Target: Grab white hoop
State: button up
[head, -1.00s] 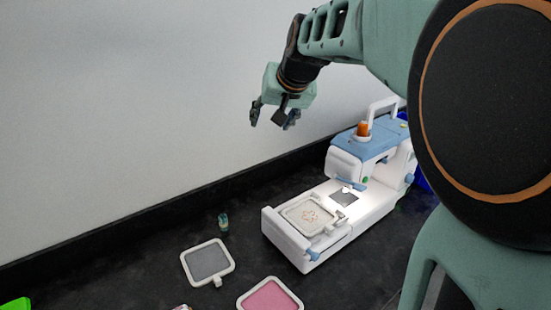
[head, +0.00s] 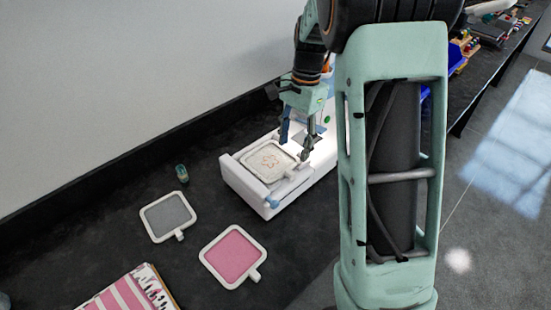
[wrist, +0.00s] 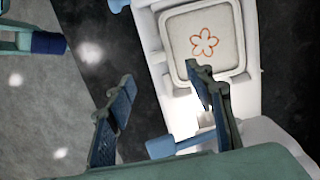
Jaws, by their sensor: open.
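The white hoop (head: 270,160) holds cream cloth with an orange flower outline. It lies flat on the bed of the white and blue sewing machine (head: 235,180). In the wrist view the hoop (wrist: 203,42) is at the top, beyond the fingertips, with its near end partly hidden by the right finger. My gripper (head: 297,140) is open and empty, pointing down over the machine at the hoop's right side. In the wrist view my gripper's fingers (wrist: 160,82) are spread wide, the right one overlapping the hoop's near edge. I cannot tell whether they touch it.
A grey hoop (head: 168,216) and a pink hoop (head: 233,256) lie on the dark table left of the machine. A small green bottle (head: 182,173) stands near the wall. A pink striped book (head: 120,293) lies at the front.

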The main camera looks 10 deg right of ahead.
aim_at(289, 170)
jog(key=f, duration=0.6)
jog(key=a+f, duration=0.1)
jog(key=f, duration=0.2)
jog(key=shift+s+a, duration=0.1)
jog(key=shift+s, duration=0.15)
jog(key=shift+c, duration=0.6)
jog(key=c, duration=1.2)
jog(key=shift+r, duration=0.1)
